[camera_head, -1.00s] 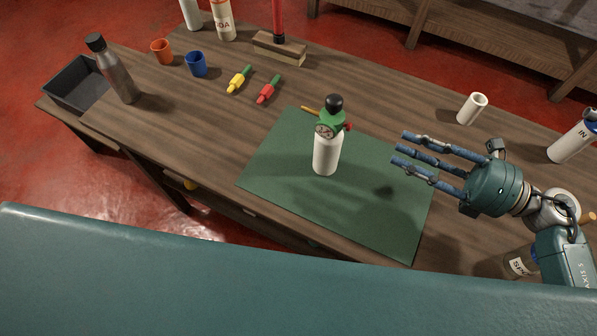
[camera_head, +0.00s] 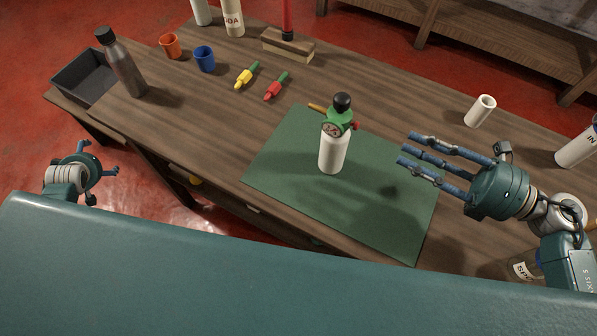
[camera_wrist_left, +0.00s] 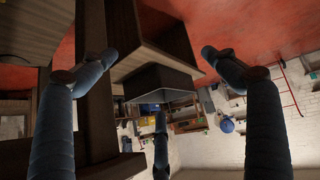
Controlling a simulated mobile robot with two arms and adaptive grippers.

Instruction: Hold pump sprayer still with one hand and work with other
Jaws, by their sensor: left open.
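The pump sprayer (camera_head: 334,152) stands upright on the green mat (camera_head: 286,182) on the table, with a white body, a green collar with a gauge, and a black knob on top. My right gripper (camera_head: 418,158) is to the right of the sprayer, its fingers spread and pointing at it, with a gap between them and nothing held. My left gripper (camera_head: 100,158) is at the left, beyond the table's front-left edge, far from the sprayer. It is open and empty. In the left wrist view its fingers (camera_wrist_left: 160,85) are spread wide.
A dark bin (camera_head: 83,82) sits at the left.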

